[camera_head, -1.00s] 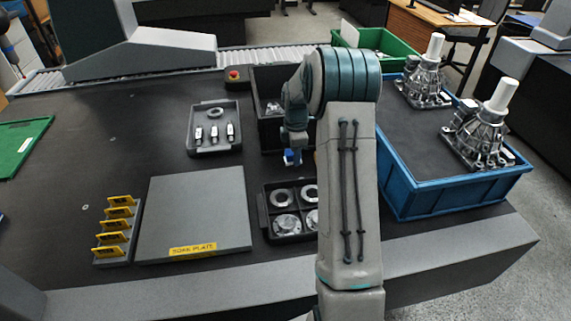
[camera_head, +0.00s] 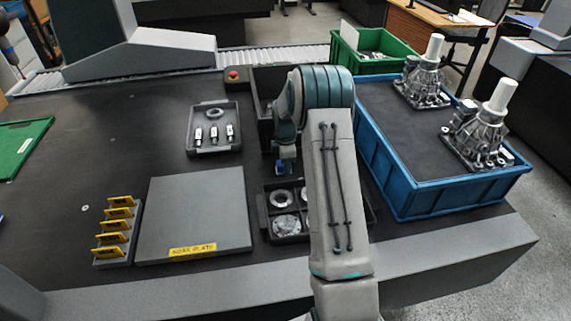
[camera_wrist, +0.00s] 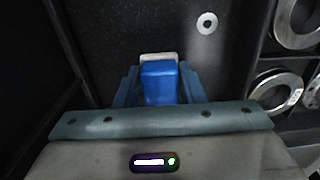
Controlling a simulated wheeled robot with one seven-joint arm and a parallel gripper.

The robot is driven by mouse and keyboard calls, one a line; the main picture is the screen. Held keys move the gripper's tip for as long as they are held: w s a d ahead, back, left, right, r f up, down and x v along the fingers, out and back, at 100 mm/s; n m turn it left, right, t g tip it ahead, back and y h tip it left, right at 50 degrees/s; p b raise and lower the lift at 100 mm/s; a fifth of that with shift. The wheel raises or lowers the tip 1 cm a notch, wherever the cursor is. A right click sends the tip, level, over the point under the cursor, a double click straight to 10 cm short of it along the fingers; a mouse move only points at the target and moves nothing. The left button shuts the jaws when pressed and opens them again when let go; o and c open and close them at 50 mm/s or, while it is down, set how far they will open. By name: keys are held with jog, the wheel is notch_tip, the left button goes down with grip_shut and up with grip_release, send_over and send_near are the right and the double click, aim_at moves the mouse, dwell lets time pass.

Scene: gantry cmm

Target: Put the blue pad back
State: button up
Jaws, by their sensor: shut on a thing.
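The blue pad (camera_wrist: 160,84) shows in the middle of the wrist view, a small blue block with a whitish edge at its far end. My gripper (camera_wrist: 160,88) is shut on it, one finger on each side. In the head view my gripper (camera_head: 285,167) hangs over the dark table, between the black bin and the tray of rings. The pad is too small there to tell apart clearly from the fingers. What lies directly under the pad is hidden.
The black tray with metal rings (camera_head: 264,222) is just in front of my gripper, partly hidden by my arm. A black bin (camera_head: 263,92) stands behind it. A small grey tray (camera_head: 206,152) and a grey plate (camera_head: 195,205) are left. A blue crate (camera_head: 455,190) stands right.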

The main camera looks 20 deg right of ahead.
jog(key=o, duration=0.9)
notch_tip(320, 180, up, 12)
jog(key=s+a+r+m, duration=0.3)
jog(key=s+a+r, duration=0.2)
jog(key=s+r, duration=0.1)
jog(key=s+a+r+m, duration=0.1)
jog(key=s+a+m, duration=0.2)
jog(key=s, duration=0.6)
jog(key=s+a+r+m+t, duration=0.1)
jog(key=s+a+m, duration=0.1)
jog(key=s+m, duration=0.3)
jog(key=s+a+r+m+t, duration=0.1)
jog(key=s+a+r+m, duration=0.1)
jog(key=s, duration=1.1)
jog(key=shift+s+a+m, duration=0.25)
jog(key=shift+a+m, duration=0.6)
jog(key=shift+m, duration=0.55)
